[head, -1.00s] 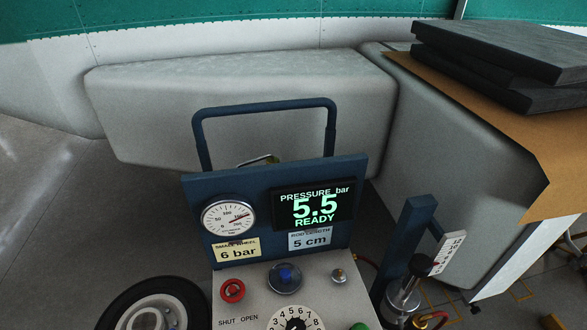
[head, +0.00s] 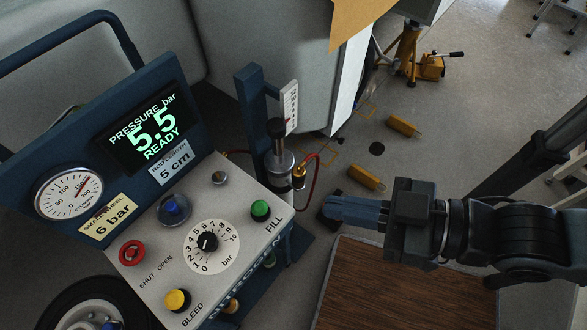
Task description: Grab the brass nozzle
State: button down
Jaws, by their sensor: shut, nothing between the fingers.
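A small brass-coloured fitting (head: 299,178), which looks like the brass nozzle, sits upright beside the metal cylinder (head: 280,163) on the right side of the blue cart. A red hose (head: 313,187) runs by it. My gripper (head: 327,208) comes in from the right with its fingers pointing left. Its fingers are together and empty. In the picture its tips are a little below and to the right of the brass fitting, apart from it. The depth between them is hard to tell.
The cart's panel (head: 175,272) carries a dial, knobs and a display (head: 147,128) reading 5.5 READY. A blue post (head: 250,100) stands behind the cylinder. A brown wooden top (head: 400,290) lies below my arm. Yellow blocks (head: 403,126) lie on the floor behind.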

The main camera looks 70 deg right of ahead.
aim_at(298, 174)
jog(key=j+z, duration=0.1)
jog(key=z, duration=0.4)
jog(key=j+z, duration=0.1)
jog(key=z, duration=0.4)
jog(key=j+z, duration=0.1)
jog(key=z, duration=0.35)
jog(key=j+z, duration=0.1)
jog(key=z, duration=0.4)
jog(key=k+j+z, duration=0.3)
jog(key=z, duration=0.15)
jog(key=k+j+z, duration=0.45)
jog(key=k+j, duration=0.15)
jog(key=k, duration=0.25)
jog(key=z, duration=0.05)
